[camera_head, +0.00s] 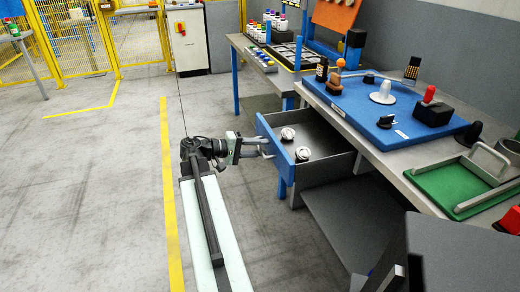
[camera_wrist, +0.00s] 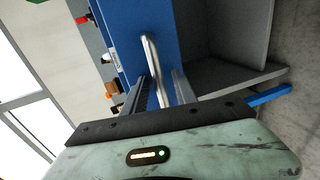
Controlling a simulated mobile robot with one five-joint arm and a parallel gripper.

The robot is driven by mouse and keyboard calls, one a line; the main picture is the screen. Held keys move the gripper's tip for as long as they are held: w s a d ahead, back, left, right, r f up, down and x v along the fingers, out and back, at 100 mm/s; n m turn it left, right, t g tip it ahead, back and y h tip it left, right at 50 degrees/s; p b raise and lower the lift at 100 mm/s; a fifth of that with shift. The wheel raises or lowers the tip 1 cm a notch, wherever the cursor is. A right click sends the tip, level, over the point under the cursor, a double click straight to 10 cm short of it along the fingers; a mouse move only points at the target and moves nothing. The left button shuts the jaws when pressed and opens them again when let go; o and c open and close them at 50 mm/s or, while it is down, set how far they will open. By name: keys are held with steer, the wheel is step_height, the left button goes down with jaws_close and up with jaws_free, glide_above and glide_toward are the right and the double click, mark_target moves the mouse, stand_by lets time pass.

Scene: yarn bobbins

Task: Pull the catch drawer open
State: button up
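The catch drawer has a blue front (camera_head: 283,163) and a grey inside. It stands well out from under the workbench, with two whitish round objects (camera_head: 295,143) in it. My gripper (camera_head: 268,147) is at the outer face of the blue front, coming from the left. In the wrist view the blue front (camera_wrist: 185,35) carries a silver bar handle (camera_wrist: 152,62). My two fingers (camera_wrist: 161,88) are apart, one on each side of the handle's near end. A gap shows beside the handle, and I cannot tell whether either finger touches it.
The workbench (camera_head: 400,153) holds a blue mat (camera_head: 355,100) with several small items and a green tray (camera_head: 455,185). A dark grey box-like surface (camera_head: 455,255) stands at the lower right. Grey floor (camera_head: 90,190) is clear to the left.

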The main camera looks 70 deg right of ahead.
steer(key=p+v, duration=0.1)
steer(key=v, duration=0.6)
steer(key=shift+w+a+p, duration=0.25)
steer(key=shift+w+p, duration=0.05)
steer(key=shift+w, duration=0.05)
steer(key=shift+r, duration=0.1)
